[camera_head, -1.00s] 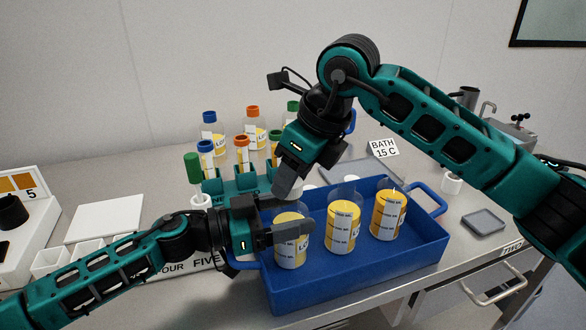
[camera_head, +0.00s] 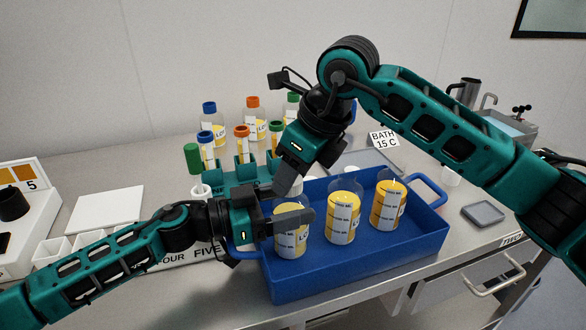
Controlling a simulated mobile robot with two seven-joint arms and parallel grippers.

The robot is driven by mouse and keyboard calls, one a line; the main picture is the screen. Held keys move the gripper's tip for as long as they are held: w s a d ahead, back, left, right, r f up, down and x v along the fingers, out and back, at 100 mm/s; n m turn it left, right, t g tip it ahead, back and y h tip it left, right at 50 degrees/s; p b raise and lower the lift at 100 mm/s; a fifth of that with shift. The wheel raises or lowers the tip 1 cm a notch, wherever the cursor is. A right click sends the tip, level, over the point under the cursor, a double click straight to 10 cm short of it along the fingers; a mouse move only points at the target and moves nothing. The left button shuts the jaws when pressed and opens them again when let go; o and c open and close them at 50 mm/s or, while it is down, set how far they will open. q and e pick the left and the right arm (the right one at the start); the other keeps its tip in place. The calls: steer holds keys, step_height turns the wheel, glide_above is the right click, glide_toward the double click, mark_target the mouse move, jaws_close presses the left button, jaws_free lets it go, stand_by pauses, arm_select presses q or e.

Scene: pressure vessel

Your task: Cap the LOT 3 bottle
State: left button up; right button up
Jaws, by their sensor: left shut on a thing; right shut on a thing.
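Three bottles with yellow contents and white labels stand upright in a blue tray (camera_head: 350,262). My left gripper (camera_head: 291,217) is shut on the left bottle (camera_head: 291,242), with its fingers around the upper part. The bottle's label is partly hidden and its lot number cannot be read. My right gripper (camera_head: 284,188) points down just above that bottle, shut on what seems to be its cap, which the fingers hide. The middle bottle (camera_head: 343,220) and the right bottle (camera_head: 389,208) stand apart from the grippers.
Behind the tray, a green rack (camera_head: 240,178) holds several tubes with coloured caps. Larger capped bottles stand behind it. A bath with a "BATH 15 C" sign (camera_head: 384,141) is at the back right. A small grey dish (camera_head: 483,213) lies right of the tray.

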steer(key=shift+f, duration=0.3)
